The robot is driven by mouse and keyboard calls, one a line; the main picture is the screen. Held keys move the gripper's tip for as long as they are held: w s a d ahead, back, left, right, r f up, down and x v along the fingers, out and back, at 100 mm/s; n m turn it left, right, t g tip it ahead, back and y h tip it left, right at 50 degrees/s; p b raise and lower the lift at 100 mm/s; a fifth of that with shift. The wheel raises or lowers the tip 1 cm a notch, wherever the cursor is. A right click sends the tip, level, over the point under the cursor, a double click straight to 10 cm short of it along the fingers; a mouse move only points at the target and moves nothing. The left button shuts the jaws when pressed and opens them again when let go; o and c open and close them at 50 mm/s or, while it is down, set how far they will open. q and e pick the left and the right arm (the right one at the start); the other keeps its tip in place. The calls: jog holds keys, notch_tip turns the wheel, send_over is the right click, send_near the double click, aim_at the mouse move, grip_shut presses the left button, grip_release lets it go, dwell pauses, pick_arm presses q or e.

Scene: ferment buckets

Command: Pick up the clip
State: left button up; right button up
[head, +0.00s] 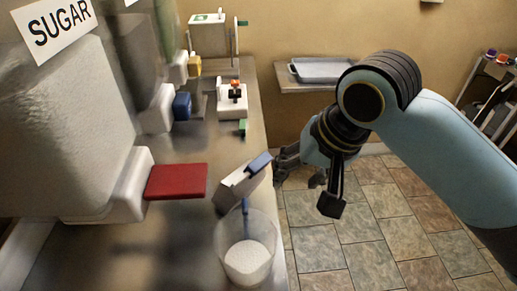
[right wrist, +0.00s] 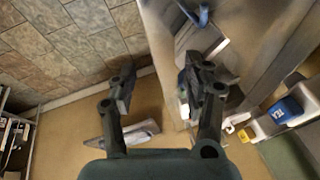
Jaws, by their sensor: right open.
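I cannot tell for certain which thing is the clip. A small green piece (head: 242,127) at the counter's right edge may be it. A grey-white block with a blue top (head: 240,185) stands tilted nearer, behind a clear cup of white powder (head: 248,262). A blue strip (head: 245,206) stands up at the cup's rim. My right gripper (head: 299,177) is open and appears empty, just off the counter's right edge beside the block. In the right wrist view its open fingers (right wrist: 157,88) show, the right one partly covering things on the counter. My left gripper is out of view.
A large sugar dispenser (head: 65,120) fills the left, with a red paddle (head: 177,181) sticking out. A white device (head: 232,98) and a box (head: 209,35) stand farther back. A grey tray (head: 320,69) lies on a back shelf. Tiled floor (head: 370,235) is open at right.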

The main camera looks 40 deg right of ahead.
aim_at(260, 161)
jog(key=w+r+m, duration=0.4)
jog(key=w+m, duration=0.1)
jog(key=m, duration=0.2)
jog(key=shift+y, duration=0.4)
jog(key=x, duration=0.2)
jog(key=w+x, duration=0.1)
jog(key=x, duration=0.2)
jog(key=shift+r, duration=0.2)
jog(key=shift+t, duration=0.3)
jog(key=shift+p+x, duration=0.8)
jog(key=shift+x, duration=1.9)
jog(key=shift+w+d, duration=0.1)
jog(key=c, duration=1)
jog(key=shift+o, duration=0.2)
jog(key=shift+r, duration=0.1)
